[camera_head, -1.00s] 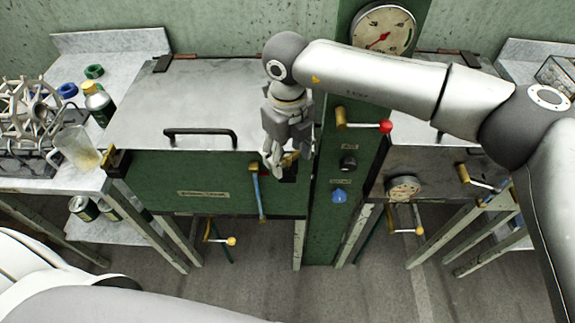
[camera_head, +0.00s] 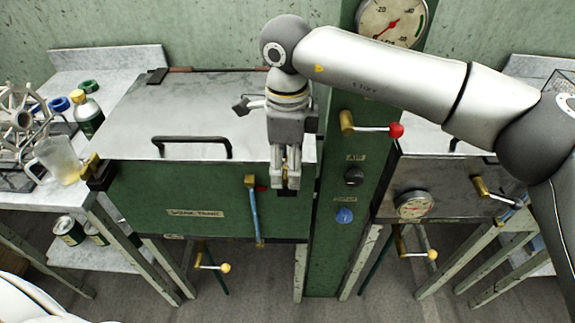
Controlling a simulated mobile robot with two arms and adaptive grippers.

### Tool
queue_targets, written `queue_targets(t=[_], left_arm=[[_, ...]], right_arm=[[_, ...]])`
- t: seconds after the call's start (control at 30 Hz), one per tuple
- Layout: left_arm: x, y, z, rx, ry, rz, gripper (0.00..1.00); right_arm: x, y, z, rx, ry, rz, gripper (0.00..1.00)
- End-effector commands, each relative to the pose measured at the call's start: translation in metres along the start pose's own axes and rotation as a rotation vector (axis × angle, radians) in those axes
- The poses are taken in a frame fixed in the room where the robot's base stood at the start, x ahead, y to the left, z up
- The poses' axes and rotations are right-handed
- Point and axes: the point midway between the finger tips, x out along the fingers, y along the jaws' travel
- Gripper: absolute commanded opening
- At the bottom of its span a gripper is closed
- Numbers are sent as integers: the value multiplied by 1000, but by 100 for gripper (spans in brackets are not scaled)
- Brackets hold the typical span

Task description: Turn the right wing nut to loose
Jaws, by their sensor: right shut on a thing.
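The right wing nut is hidden behind my right gripper (camera_head: 286,185), at the upper right of the green tank front (camera_head: 155,195). My right gripper points down with its fingers close together, shut on the nut. How far the nut is turned cannot be seen. The left brass wing nut (camera_head: 93,168) shows on its black bracket at the tank's left corner. The grey lid (camera_head: 190,110) with its black handle (camera_head: 192,146) lies shut on the tank. My left gripper is not in view; only white parts of my body show at bottom left.
A blue-handled lever (camera_head: 255,215) hangs just left of my right gripper. A green column (camera_head: 335,245) stands to its right with a red-knobbed lever (camera_head: 396,131) and a blue knob (camera_head: 344,215). A bench at left holds a beaker (camera_head: 58,160) and a bottle (camera_head: 88,115).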

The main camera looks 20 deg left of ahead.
Motion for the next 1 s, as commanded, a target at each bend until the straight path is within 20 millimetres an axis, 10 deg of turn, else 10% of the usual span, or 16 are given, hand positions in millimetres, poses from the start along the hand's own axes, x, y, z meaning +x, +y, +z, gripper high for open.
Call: queue_targets(t=[0.7,0.73,1.0], left_arm=[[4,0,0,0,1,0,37],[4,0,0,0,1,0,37],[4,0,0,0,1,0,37]], right_arm=[[0,0,1,-72,-2,0,33],[0,0,1,-72,-1,0,61],[0,0,0,-70,-1,0,79]])
